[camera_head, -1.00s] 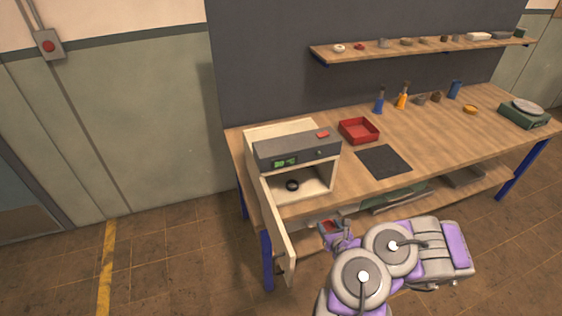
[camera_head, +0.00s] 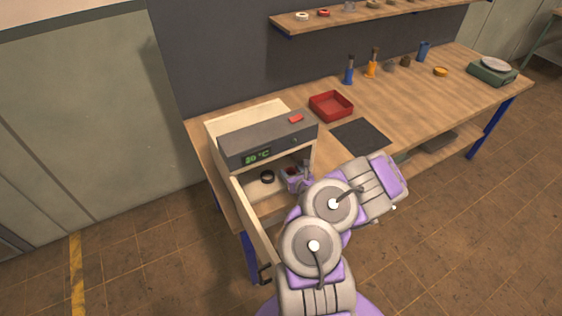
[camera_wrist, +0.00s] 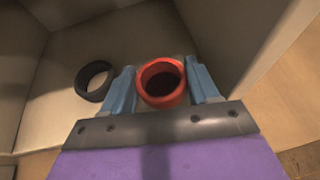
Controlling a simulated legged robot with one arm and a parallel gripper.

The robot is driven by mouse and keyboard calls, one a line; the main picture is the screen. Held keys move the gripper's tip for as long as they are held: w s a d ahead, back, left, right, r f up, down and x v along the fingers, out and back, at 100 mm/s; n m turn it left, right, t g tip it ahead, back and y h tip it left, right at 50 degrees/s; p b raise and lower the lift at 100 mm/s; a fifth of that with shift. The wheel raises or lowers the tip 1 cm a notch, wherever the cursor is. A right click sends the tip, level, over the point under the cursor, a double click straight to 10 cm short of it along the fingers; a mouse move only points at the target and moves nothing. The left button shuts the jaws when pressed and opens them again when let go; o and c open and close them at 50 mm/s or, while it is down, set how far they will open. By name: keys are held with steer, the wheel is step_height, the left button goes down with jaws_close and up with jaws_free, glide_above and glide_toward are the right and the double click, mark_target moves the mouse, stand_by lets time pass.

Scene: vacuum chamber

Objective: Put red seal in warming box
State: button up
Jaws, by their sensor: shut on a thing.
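The red seal (camera_wrist: 163,82) is a small red ring. In the wrist view it sits between the two blue fingers of my gripper (camera_wrist: 164,88), which is shut on it. The warming box (camera_head: 228,124) is a cream box with a grey front panel reading 20 °C, and its door (camera_head: 253,222) stands open. In the head view my gripper (camera_head: 289,171) is inside the box opening, at its right side; the seal is small there and partly hidden. A black ring (camera_head: 267,177) lies on the box floor to the left of my gripper, also seen in the wrist view (camera_wrist: 95,81).
A red tray (camera_head: 331,106) and a dark mat (camera_head: 361,135) lie on the bench right of the box. Bottles and a scale (camera_head: 493,71) stand further right. The open door borders the opening on the left. The box floor around the black ring is otherwise clear.

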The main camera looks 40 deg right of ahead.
mark_target(283, 162)
steer(key=w, duration=0.1)
steer(key=w+d+b, duration=0.1)
steer(key=w, duration=0.1)
steer(key=w+d, duration=0.1)
steer(key=shift+w+f+b, duration=0.15)
steer(key=shift+f+b, duration=0.05)
steer(key=shift+b, duration=0.2)
steer(key=shift+w+a+r+b, duration=0.35)
steer(key=shift+w+a, duration=0.15)
steer(key=shift+w, duration=0.55)
steer(key=w+d+b, duration=0.2)
steer(key=shift+w+d+f, duration=0.25)
steer(key=shift+w+f, duration=0.1)
steer(key=shift+w, duration=0.05)
steer(key=shift+s+d+f+b, duration=0.1)
steer(key=shift+d+f+b, duration=0.05)
steer(key=shift+f+b, duration=0.15)
steer(key=shift+a+r, duration=0.2)
steer(key=shift+a, duration=0.4)
steer(key=o, duration=0.7)
steer(key=shift+c, duration=0.2)
steer(key=shift+o, duration=0.5)
steer(key=shift+s+d+f, duration=0.1)
steer(key=shift+d, duration=0.25)
